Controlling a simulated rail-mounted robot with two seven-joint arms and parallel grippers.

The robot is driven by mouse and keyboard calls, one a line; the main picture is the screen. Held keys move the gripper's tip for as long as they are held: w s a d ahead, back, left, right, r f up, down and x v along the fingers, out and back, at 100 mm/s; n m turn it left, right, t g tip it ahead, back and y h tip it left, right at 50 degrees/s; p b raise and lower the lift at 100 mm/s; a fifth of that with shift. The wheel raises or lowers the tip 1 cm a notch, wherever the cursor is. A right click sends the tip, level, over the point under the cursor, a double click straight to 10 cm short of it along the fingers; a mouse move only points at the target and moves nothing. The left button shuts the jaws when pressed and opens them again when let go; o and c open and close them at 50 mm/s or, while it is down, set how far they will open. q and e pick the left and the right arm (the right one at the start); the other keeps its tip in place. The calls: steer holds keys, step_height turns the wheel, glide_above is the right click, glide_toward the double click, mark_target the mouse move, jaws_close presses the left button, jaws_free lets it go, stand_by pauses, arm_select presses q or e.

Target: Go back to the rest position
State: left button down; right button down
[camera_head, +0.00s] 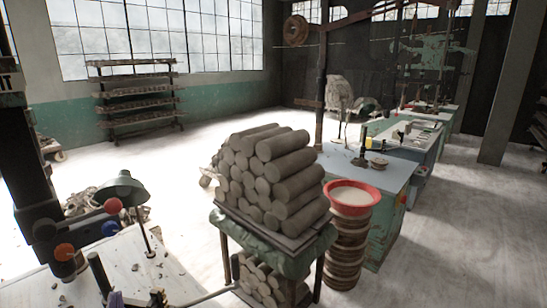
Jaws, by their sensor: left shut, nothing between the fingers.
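Small clay trimmings (136,267) lie scattered on the worktable. My right gripper is not in view.
A green-shaded lamp (122,188) stands on the worktable. A stand with stacked clay cylinders (296,187) and a red basin (352,210) stand to the right.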

arm_select(q)
steer(key=s+d+f+n+g+h, duration=0.2)
steer(key=s+d+f+g+h, duration=0.1)
steer(key=f+g+h, duration=0.15)
steer(key=s+d+f+n+g+h, duration=0.1)
steer(key=s+d+f+g+h, duration=0.2)
steer(key=f+g, duration=0.3)
steer(key=s+d+f+m+g+h, duration=0.1)
steer(key=s+d+f+m+g, duration=0.2)
steer(key=s+f, duration=0.8)
steer(key=s+d+f+m+g+h, duration=0.1)
steer(key=s+d+f+g, duration=0.35)
steer(key=s, duration=1.15)
step_height(320, 180, up, 25)
steer(key=a+p, duration=0.1)
steer(key=p, duration=2.7)
steer(key=shift+s+a, duration=0.25)
steer(key=shift+s, duration=0.05)
